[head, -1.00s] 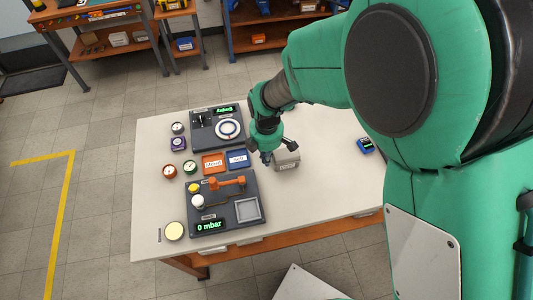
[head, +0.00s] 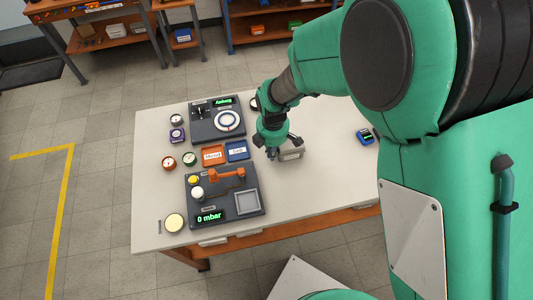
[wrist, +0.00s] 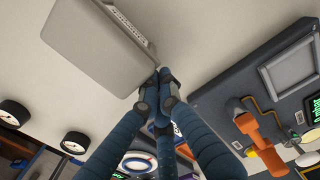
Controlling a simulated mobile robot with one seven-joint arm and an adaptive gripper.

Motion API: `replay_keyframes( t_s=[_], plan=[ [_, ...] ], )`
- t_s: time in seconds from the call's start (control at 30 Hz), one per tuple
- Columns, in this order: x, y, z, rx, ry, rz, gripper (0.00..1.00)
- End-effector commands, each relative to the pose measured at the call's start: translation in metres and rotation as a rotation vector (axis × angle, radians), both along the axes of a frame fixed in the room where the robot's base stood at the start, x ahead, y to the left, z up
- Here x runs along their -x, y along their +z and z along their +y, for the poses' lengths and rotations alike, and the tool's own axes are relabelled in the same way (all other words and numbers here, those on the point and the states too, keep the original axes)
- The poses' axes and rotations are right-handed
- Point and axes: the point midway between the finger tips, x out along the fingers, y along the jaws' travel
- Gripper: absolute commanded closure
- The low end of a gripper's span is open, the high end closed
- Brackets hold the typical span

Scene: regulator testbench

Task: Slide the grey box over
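The grey box (head: 292,155) stands on the white table, just right of my gripper (head: 271,153) in the head view. Part of its upper side is hidden behind the gripper. In the wrist view the grey box (wrist: 95,40) fills the upper left, with a small printed label on one side. My gripper's blue fingers (wrist: 163,78) come together at their tips, with nothing seen between them. The tips are right beside the box's lower right corner; I cannot tell whether they touch it.
Left of the gripper are the blue tray (head: 237,151), the orange tray (head: 212,155) and a dark test panel (head: 235,205) reading 0 mbar. A blue meter (head: 364,137) lies to the right. The table (head: 325,165) between box and meter is clear.

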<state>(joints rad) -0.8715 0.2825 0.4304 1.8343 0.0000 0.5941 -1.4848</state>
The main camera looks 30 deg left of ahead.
Motion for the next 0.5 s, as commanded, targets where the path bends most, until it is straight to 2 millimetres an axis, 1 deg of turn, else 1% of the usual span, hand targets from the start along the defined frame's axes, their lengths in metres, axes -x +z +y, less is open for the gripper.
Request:
replay_keyframes(
  t_s=[0.1,0.5],
  plan=[
    [-0.017,0.002,-0.017,0.000,-0.005,0.000,1.00],
    [-0.069,0.002,-0.070,0.001,-0.005,0.001,1.00]
  ],
)
